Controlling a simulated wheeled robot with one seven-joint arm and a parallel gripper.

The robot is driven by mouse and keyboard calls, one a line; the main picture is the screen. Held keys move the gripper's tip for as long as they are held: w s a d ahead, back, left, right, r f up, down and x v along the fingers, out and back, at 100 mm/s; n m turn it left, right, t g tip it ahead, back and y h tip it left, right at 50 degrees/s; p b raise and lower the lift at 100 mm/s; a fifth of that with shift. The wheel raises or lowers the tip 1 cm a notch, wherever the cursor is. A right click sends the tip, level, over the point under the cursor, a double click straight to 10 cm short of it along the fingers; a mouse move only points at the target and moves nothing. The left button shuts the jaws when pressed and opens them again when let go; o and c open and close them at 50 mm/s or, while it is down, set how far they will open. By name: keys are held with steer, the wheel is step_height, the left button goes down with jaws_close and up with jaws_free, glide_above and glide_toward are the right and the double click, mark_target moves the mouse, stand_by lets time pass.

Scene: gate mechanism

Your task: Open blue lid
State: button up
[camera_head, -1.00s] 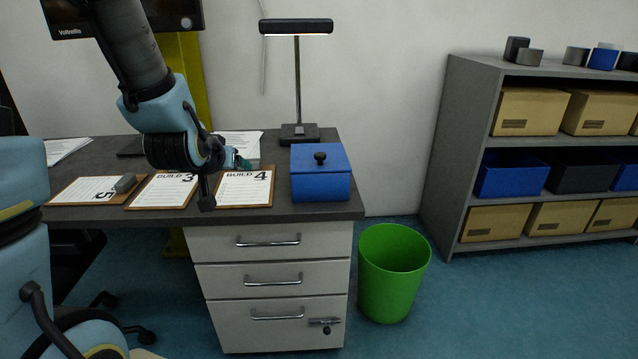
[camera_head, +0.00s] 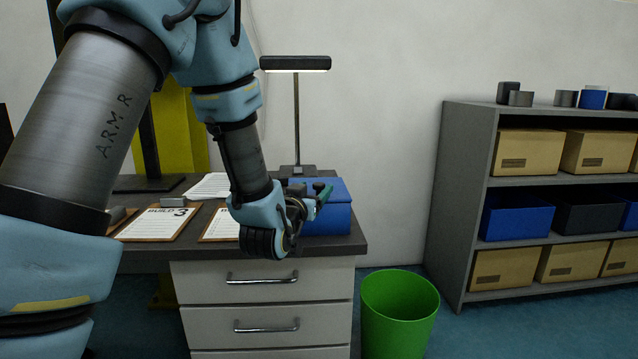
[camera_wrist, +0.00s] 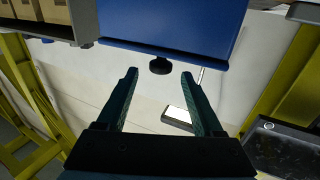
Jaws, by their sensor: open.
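The blue box (camera_head: 328,223) stands at the right end of the desk, with its blue lid (camera_head: 338,190) on it. In the wrist view the blue lid (camera_wrist: 180,25) fills the top, and its black knob (camera_wrist: 160,66) shows just past the fingertips, centred in the gap between them. My gripper (camera_head: 321,193) is at the lid in the head view, and its green fingers hide the knob there. In the wrist view my gripper (camera_wrist: 159,77) is open, with nothing between its fingers.
A desk lamp (camera_head: 296,64) stands behind the box. Clipboards (camera_head: 157,223) lie to the left on the desk. A green bin (camera_head: 398,310) stands on the floor to the right, and a grey shelf (camera_head: 468,200) with boxes is farther right.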

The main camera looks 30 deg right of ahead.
mark_target(317, 186)
steer(key=shift+x, duration=2.05)
steer(key=shift+c, duration=0.2)
steer(key=shift+a, duration=0.1)
jaws_close()
